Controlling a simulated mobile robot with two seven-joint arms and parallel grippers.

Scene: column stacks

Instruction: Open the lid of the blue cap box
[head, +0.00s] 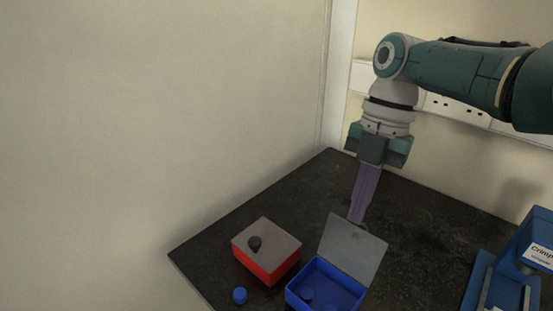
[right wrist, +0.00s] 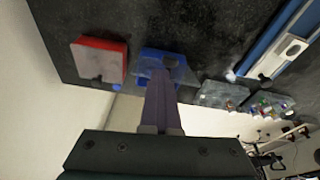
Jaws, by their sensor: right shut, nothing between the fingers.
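The blue cap box (head: 326,291) stands near the front of the dark table, and its grey lid (head: 352,250) is swung up and tilted back. Inside the box is a round blue cap (head: 306,294). My right gripper (head: 357,220) points down, shut and empty, with its purple fingertips at the raised lid's upper edge. I cannot tell whether they touch it. In the right wrist view the fingers (right wrist: 161,76) reach over the blue box (right wrist: 148,57), hiding part of it. My left gripper is not in view.
A red box (head: 258,266) with a closed grey lid and dark knob (head: 254,243) stands left of the blue box. A loose blue cap (head: 239,295) lies in front of it. A blue device (head: 533,246) stands at the right. The table's back left is clear.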

